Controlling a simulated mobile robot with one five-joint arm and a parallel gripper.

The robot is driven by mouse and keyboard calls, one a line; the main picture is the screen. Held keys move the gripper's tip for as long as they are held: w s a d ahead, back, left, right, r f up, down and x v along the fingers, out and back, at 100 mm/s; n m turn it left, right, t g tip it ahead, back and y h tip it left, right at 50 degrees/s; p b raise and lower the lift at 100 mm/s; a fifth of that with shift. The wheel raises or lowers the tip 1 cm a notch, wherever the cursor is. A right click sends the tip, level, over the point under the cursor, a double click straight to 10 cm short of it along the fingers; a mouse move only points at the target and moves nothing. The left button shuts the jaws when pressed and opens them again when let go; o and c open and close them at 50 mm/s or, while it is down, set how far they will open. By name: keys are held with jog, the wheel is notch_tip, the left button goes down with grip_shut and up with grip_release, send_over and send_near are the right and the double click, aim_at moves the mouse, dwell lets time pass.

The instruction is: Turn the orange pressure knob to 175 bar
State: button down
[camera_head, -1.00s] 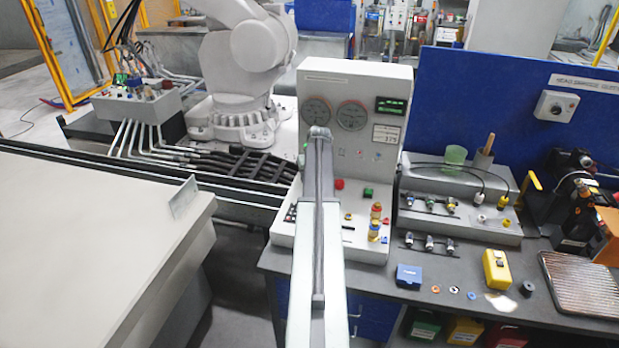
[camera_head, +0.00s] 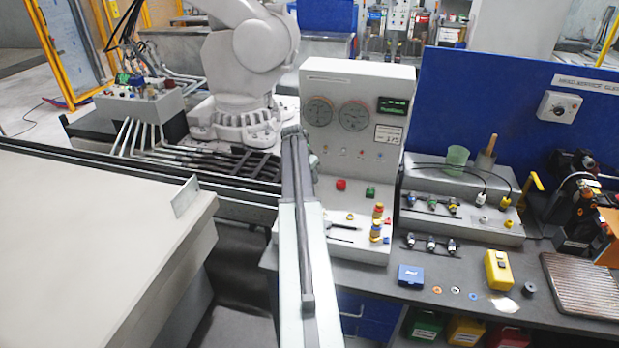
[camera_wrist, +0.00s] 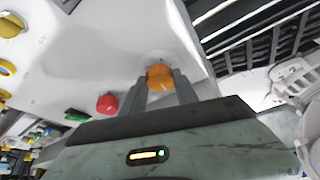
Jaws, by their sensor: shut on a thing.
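The orange knob (camera_wrist: 160,77) is on the white panel in the wrist view. My gripper (camera_wrist: 161,88) has one finger on each side of the knob and is shut on it. No scale or bar marking can be read there. In the head view my arm hides the knob and the fingertips. The white test panel (camera_head: 345,75) carries two round gauges, a left gauge (camera_head: 318,111) and a right gauge (camera_head: 354,116), and a green display (camera_head: 393,106). The gauge needles and display digits are too small to read.
A red button (camera_head: 341,185) and a green button (camera_head: 370,192) sit on the panel to the right of my arm. They also show left of my gripper in the wrist view. A grey robot arm (camera_head: 262,45) stands behind, left of the panel.

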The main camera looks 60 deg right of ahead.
jog(key=m, duration=0.2)
jog(key=m+g, duration=0.1)
jog(key=m, duration=0.1)
jog(key=m+g, duration=0.1)
jog(key=m, duration=0.1)
jog(key=shift+w+d+m+y, duration=0.2)
jog(key=shift+d+m+y, duration=0.1)
jog(key=shift+y, duration=0.1)
jog(key=m+g+y, duration=0.1)
jog(key=m, duration=0.2)
jog(key=m+y, duration=0.1)
jog(key=m, duration=0.2)
jog(key=shift+g, duration=0.4)
jog(key=shift+m, duration=0.3)
jog(key=c, duration=0.9)
grip_release()
jog(key=shift+c, duration=0.2)
jog(key=shift+r, duration=0.1)
jog(key=p+v, duration=0.7)
jog(key=shift+w+r, duration=0.2)
jog(key=shift+r, duration=0.05)
